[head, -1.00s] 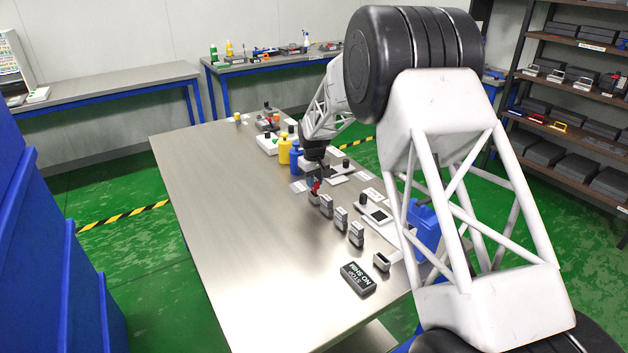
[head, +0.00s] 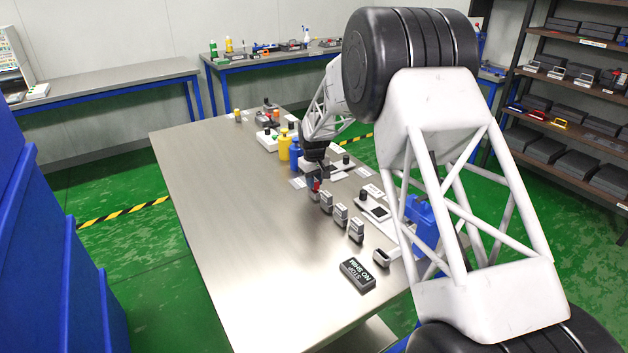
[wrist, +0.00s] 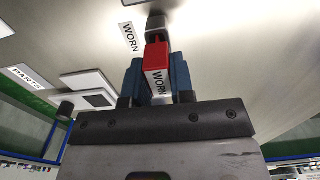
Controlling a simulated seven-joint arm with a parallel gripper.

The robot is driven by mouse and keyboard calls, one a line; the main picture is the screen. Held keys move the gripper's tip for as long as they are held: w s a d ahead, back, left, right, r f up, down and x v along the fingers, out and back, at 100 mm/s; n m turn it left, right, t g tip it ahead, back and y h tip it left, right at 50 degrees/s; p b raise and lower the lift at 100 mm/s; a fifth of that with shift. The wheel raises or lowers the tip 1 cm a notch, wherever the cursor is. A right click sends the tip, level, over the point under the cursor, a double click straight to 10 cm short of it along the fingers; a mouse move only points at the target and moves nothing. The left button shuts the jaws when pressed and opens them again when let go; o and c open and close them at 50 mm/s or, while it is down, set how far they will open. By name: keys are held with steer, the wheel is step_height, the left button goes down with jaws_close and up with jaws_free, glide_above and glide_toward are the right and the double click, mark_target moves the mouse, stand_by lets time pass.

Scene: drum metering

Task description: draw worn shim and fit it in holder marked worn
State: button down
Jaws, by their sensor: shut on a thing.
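My gripper (wrist: 160,82) is shut on a red piece (wrist: 158,55) with a white label reading WORN, held between blue fingers. In the head view the red piece (head: 316,186) shows small at the gripper's end, low over the table. A small grey holder with a dark top (wrist: 155,28) lies just beyond the red piece in the wrist view. A WORN card (wrist: 129,38) lies on the table beside it. I cannot tell whether the piece is seated in the holder or only in front of it. The shim itself is not clearly distinguishable.
Small grey holders (head: 340,213) stand in a row toward the front. An open-topped holder (head: 381,257) and a dark STOP NO SHIM block (head: 357,274) are nearer. The table's left side (head: 240,220) is clear.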

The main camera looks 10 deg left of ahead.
steer(key=shift+f, duration=0.5)
steer(key=c, duration=0.9)
jaws_free()
steer(key=shift+r, duration=0.1)
steer(key=shift+r, duration=3.8)
